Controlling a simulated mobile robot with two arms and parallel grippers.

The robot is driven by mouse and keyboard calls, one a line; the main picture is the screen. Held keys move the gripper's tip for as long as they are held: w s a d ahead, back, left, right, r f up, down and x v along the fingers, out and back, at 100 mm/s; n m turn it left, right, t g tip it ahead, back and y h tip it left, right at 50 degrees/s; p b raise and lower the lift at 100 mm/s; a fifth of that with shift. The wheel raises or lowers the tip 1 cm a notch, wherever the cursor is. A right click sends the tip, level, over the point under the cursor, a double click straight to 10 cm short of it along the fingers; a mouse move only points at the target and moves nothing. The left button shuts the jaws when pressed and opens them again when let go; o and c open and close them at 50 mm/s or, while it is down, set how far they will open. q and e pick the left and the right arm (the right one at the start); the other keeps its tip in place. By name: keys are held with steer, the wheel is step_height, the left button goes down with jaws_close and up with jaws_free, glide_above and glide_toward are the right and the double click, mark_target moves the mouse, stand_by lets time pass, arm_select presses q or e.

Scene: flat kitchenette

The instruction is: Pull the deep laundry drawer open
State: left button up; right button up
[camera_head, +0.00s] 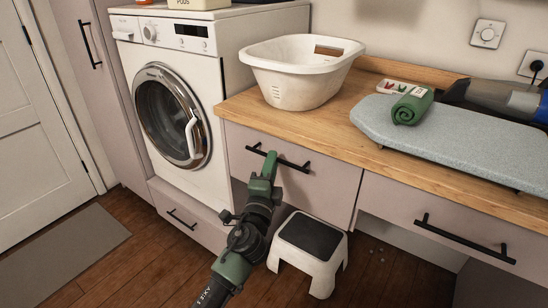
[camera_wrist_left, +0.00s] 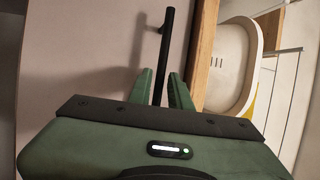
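The deep drawer (camera_head: 322,188) is a pale mauve front under the wooden counter, and it looks closed. Its black bar handle (camera_head: 295,163) runs along the upper part of the front; it also shows in the left wrist view (camera_wrist_left: 165,50). My left gripper (camera_head: 269,160) is at the left part of this handle. In the left wrist view its two green fingers (camera_wrist_left: 161,88) stand apart on either side of the bar, with narrow gaps, so it looks open around the bar. My right gripper is not in view.
A white step stool (camera_head: 318,263) stands on the floor close in front of the drawer. A washing machine (camera_head: 170,110) is at left. A laundry basket (camera_head: 300,85), green towel (camera_head: 410,107) and ironing board (camera_head: 460,140) are on the counter (camera_head: 335,125).

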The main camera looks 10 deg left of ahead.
arm_select(q)
steer(key=shift+w+r, duration=0.2)
steer(key=shift+w, duration=0.95)
jaws_close()
stand_by(0.6)
